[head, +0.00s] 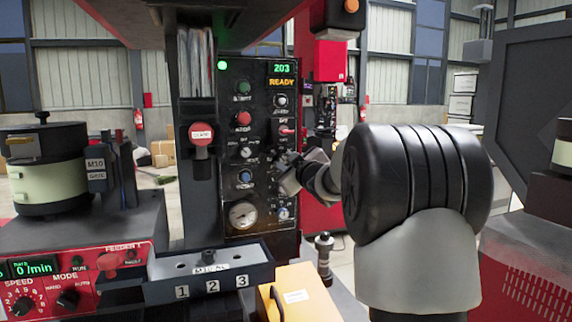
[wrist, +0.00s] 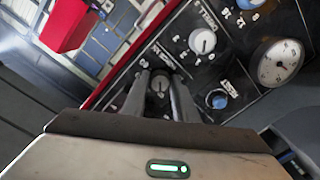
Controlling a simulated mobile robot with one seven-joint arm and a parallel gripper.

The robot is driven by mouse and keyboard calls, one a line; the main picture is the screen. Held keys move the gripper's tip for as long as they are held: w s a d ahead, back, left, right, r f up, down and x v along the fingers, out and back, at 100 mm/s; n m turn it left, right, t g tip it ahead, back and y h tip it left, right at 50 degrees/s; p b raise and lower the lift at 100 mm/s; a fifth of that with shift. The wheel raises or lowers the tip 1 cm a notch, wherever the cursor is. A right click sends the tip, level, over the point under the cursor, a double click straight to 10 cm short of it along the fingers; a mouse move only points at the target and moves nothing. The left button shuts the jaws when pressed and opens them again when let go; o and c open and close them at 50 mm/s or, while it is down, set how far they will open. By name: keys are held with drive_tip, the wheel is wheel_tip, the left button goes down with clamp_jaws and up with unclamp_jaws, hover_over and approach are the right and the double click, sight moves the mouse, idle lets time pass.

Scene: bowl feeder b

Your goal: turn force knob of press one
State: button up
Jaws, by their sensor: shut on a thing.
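The press control panel (head: 233,128) stands upright at the middle of the head view, with "203" and "READY" lit at its top. My gripper (head: 282,160) reaches its right column from the right. In the wrist view, my gripper (wrist: 160,79) is shut on a small round knob (wrist: 159,85), one finger on each side. That knob is hidden behind my gripper in the head view, and its label is not readable. A white-faced knob (wrist: 202,41) sits beside it in the same column. A blue button (wrist: 217,99) and a round gauge (wrist: 278,62) are nearby.
The red stop button (head: 243,118) and gauge (head: 243,215) are in the panel's left column. A grey tray numbered 1 to 3 (head: 211,271) and a yellow box (head: 301,298) stand in front. The red feeder unit (head: 92,273) is at left. Dark machinery (head: 535,100) borders the right.

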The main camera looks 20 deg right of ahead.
idle(0.3)
drive_tip(key=o, duration=1.1)
drive_tip(key=shift+c, duration=0.2)
drive_tip(key=s+p, duration=0.1)
drive_tip(key=s, duration=1.6)
drive_tip(key=shift+s+d+r, duration=0.15)
drive_tip(key=shift+s+r, duration=0.05)
drive_tip(key=shift+s, duration=0.05)
